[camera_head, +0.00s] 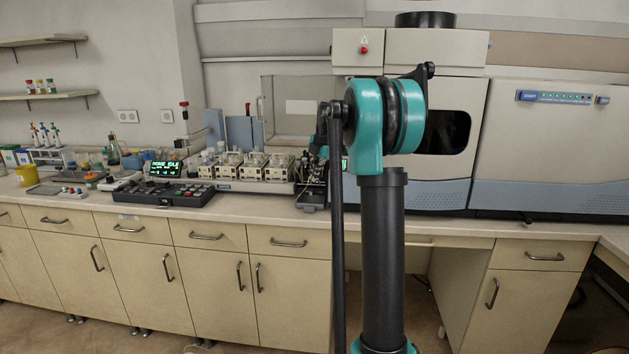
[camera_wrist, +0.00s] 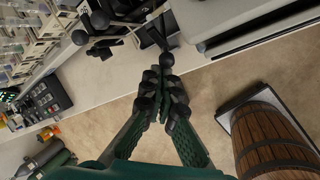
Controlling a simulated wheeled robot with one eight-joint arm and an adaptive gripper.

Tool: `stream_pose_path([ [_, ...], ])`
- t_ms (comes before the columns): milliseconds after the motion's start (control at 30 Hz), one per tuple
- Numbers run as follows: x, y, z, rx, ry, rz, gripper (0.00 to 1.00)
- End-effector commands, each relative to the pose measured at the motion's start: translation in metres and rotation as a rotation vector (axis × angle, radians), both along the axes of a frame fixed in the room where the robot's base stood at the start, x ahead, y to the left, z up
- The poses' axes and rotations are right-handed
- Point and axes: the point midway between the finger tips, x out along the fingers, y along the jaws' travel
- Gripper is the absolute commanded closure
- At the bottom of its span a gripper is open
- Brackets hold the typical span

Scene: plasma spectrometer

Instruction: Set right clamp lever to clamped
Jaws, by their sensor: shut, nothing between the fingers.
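My gripper (camera_wrist: 165,82) is shut and empty in the wrist view, its dark fingers together above the bench's front edge. More black ball-ended levers (camera_wrist: 82,37) stand to the left on a small dark device. I cannot tell for certain which one is the right clamp lever, or its setting. In the head view the small device (camera_head: 313,190) stands at the bench edge, partly hidden by my arm, and my gripper cannot be made out.
A row of cream modules (camera_head: 255,172) and a dark control panel (camera_head: 160,193) stand left of the device. Large instrument housings (camera_head: 545,140) fill the right. A wooden barrel (camera_wrist: 272,140) shows below the bench in the wrist view.

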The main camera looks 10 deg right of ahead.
Motion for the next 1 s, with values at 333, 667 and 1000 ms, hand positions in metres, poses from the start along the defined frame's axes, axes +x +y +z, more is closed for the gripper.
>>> stream_pose_path([
  [333,0.012,-0.004,0.011,0.009,0.025,0.000,1.00],
  [667,0.013,-0.005,0.012,0.008,0.025,0.000,1.00],
  [1000,0.013,-0.005,0.013,0.009,0.024,0.000,1.00],
])
